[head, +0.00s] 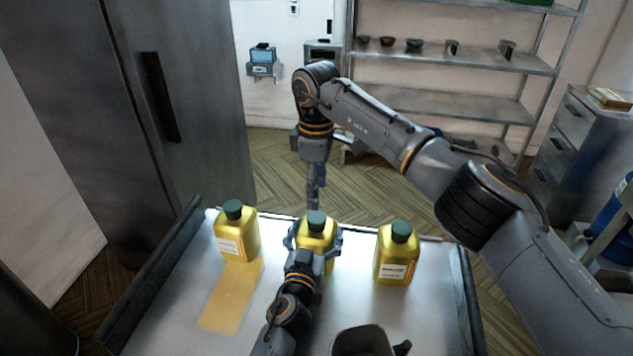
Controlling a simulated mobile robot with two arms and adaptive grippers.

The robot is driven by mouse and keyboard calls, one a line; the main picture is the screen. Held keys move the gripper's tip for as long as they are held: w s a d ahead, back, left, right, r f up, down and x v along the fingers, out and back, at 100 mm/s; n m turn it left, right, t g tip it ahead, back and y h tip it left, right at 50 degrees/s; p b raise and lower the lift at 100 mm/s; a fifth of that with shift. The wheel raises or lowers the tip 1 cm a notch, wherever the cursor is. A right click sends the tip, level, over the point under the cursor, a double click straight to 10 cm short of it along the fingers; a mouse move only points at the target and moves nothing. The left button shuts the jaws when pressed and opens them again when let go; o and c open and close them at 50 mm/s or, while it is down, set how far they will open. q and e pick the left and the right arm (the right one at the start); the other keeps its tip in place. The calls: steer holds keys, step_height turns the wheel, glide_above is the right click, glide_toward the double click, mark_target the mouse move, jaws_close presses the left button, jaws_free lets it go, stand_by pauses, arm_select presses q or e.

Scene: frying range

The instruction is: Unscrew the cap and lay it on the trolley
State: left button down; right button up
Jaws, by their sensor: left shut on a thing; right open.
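Three yellow bottles with dark green caps stand upright on the trolley (180,325): the left bottle (237,244), the middle bottle (316,236) and the right bottle (397,262). The middle bottle's cap (316,219) is on its neck, as are the left cap (233,208) and the right cap (401,230). My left gripper (314,240) is shut around the body of the middle bottle from the front, hiding its lower part. My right gripper (314,195) is open and empty, pointing down just behind and above the middle cap, apart from it.
A dark jug (363,341) stands at the trolley's front edge. Raised dark rails (155,268) bound the trolley's sides. A yellowish patch lies on the top in front of the left bottle. Bare top shows between the bottles. A tall steel cabinet (190,90) stands left; shelves (450,60) stand behind.

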mark_target(316, 217)
step_height(316, 217, down, 7)
steer(key=shift+r, duration=0.15)
